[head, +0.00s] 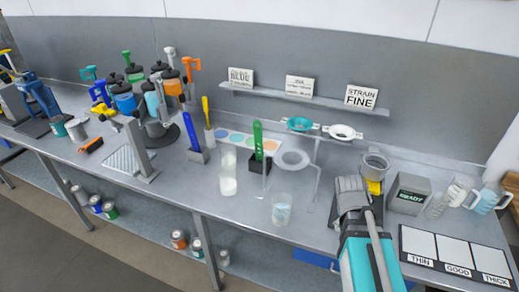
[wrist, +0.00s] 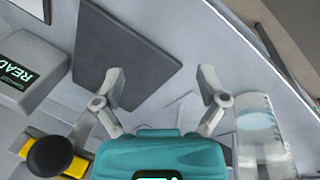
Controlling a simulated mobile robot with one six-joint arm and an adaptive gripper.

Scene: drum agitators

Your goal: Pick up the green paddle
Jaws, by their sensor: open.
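The green paddle (head: 258,138) stands upright in a dark holder (head: 268,165) near the middle of the bench in the head view. It does not show in the wrist view. My gripper (head: 351,184) is to the right of the paddle, over the bench and apart from it. In the wrist view my gripper (wrist: 161,82) has its two fingers spread with nothing between them. A dark flat plate (wrist: 130,58) lies below the fingers there.
Blue (head: 191,134) and yellow (head: 206,111) paddles stand left. A READY box (head: 408,195) is at right. A shelf (head: 300,97) runs along the back wall.

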